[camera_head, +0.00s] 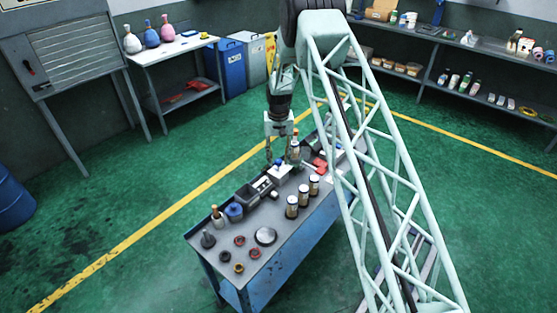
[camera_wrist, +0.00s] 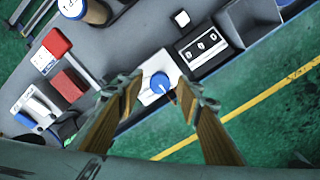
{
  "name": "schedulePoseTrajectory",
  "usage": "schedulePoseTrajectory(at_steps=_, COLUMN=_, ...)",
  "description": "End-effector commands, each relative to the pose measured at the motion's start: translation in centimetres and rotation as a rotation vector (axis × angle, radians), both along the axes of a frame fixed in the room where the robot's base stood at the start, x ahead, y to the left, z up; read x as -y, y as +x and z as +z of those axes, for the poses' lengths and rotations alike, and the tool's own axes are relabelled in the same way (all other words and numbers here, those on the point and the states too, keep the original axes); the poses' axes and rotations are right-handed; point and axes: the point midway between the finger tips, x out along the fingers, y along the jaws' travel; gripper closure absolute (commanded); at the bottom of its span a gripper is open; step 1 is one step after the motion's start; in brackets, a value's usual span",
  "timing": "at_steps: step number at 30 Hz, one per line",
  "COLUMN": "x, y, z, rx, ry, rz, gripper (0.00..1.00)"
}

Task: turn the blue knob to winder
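The blue knob (camera_wrist: 160,82) is round and sits on top of a small white box (camera_wrist: 147,92) at the bench edge in the wrist view. A thin pale mark shows at its lower right side; any labels around it are too small to read. In the head view the knob (camera_head: 278,163) is a small blue spot under my gripper. My gripper (camera_head: 282,156) points down over the bench. In the wrist view my gripper (camera_wrist: 160,92) is open and empty, with one wooden-looking finger on each side of the knob, apparently above it. Contact with the knob cannot be seen.
The grey bench (camera_head: 287,241) holds a dark box with three switches (camera_wrist: 203,43), a red block (camera_wrist: 53,45), several jars (camera_head: 303,194) and a blue spool (camera_head: 234,211). A bottle (camera_head: 296,148) stands close to the right finger. Green floor (camera_wrist: 260,85) is open beyond the bench edge.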

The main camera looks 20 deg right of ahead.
Motion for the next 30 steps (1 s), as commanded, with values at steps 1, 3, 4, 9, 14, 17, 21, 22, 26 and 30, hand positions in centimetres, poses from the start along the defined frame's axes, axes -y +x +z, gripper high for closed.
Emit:
schedulePoseTrajectory(at_steps=1, x=0.00, y=0.00, z=-0.10, rx=0.000, ry=0.000, rz=0.000, gripper=0.67)
schedulePoseTrajectory(at_steps=3, x=0.00, y=0.00, z=-0.17, rx=0.000, ry=0.000, rz=0.000, gripper=0.67)
schedulePoseTrajectory(at_steps=4, x=0.00, y=0.01, z=-0.17, rx=0.000, ry=0.000, rz=0.000, gripper=0.67)
schedulePoseTrajectory(at_steps=9, x=0.00, y=0.00, z=-0.17, rx=0.000, ry=0.000, rz=0.000, gripper=0.67)
schedulePoseTrajectory(at_steps=14, x=0.00, y=0.00, z=-0.16, rx=0.000, ry=0.000, rz=0.000, gripper=0.78)
schedulePoseTrajectory(at_steps=17, x=0.00, y=-0.01, z=-0.15, rx=0.000, ry=0.000, rz=0.000, gripper=0.87)
schedulePoseTrajectory(at_steps=21, x=0.00, y=-0.01, z=-0.15, rx=0.000, ry=0.000, rz=0.000, gripper=0.92)
schedulePoseTrajectory(at_steps=22, x=0.00, y=-0.01, z=-0.15, rx=0.000, ry=0.000, rz=-0.001, gripper=0.92)
schedulePoseTrajectory(at_steps=26, x=0.00, y=-0.01, z=-0.17, rx=0.000, ry=0.000, rz=-0.009, gripper=0.92)
schedulePoseTrajectory(at_steps=30, x=0.00, y=0.00, z=-0.20, rx=0.000, ry=0.000, rz=-0.034, gripper=0.92)
